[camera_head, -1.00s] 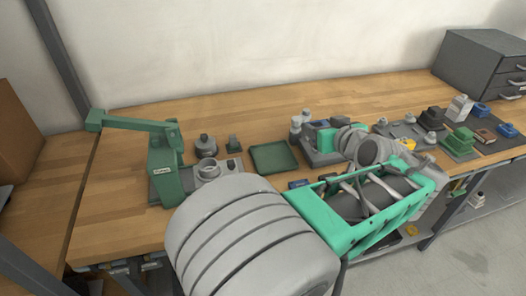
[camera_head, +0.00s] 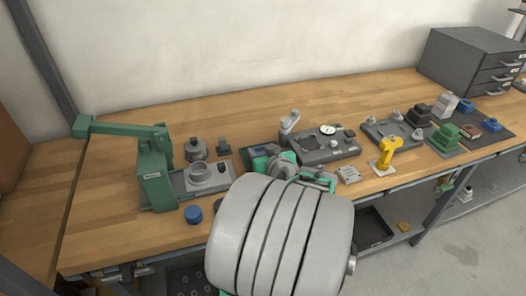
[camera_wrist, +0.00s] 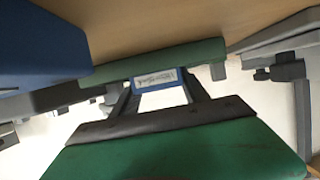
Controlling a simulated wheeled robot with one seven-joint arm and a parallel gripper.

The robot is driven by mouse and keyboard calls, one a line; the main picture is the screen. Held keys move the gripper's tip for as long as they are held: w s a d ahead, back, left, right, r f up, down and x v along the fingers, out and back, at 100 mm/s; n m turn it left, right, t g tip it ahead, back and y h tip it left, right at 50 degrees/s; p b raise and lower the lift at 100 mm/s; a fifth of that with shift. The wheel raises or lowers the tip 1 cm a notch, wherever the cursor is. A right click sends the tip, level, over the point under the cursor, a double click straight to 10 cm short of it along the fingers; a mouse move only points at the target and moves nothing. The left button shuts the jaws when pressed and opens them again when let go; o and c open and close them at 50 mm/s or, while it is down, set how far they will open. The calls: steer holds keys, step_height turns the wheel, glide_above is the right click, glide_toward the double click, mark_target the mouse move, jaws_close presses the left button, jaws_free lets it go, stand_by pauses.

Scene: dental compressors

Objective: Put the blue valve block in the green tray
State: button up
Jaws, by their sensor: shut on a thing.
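The blue valve block (camera_wrist: 156,79), with a white label, is between the fingertips of my gripper (camera_wrist: 160,86) in the wrist view. My gripper is shut on it. A dark green strip (camera_wrist: 205,50) just beyond the block looks like a wall of the green tray; I cannot tell whether the block touches it. In the head view my arm covers the block and the tray, and the fingertips cannot be made out.
A green press (camera_head: 155,175) and a round blue cap (camera_head: 193,214) are on the left. A grey plate fixture (camera_head: 325,150) and a yellow tool (camera_head: 384,152) stand to the right. A large blue shape (camera_wrist: 40,45) fills the wrist view's upper left. Bare wood lies along the back.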

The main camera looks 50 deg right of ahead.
steer(key=shift+f, duration=0.15)
steer(key=o, duration=1.6)
steer(key=shift+s+r, duration=0.2)
steer(key=shift+r, duration=0.15)
steer(key=v, duration=1)
steer(key=shift+s+a, duration=0.1)
steer(key=shift+s, duration=0.15)
steer(key=shift+s+a+r, duration=0.25)
steer(key=shift+s+a, duration=0.1)
steer(key=shift+s, duration=0.05)
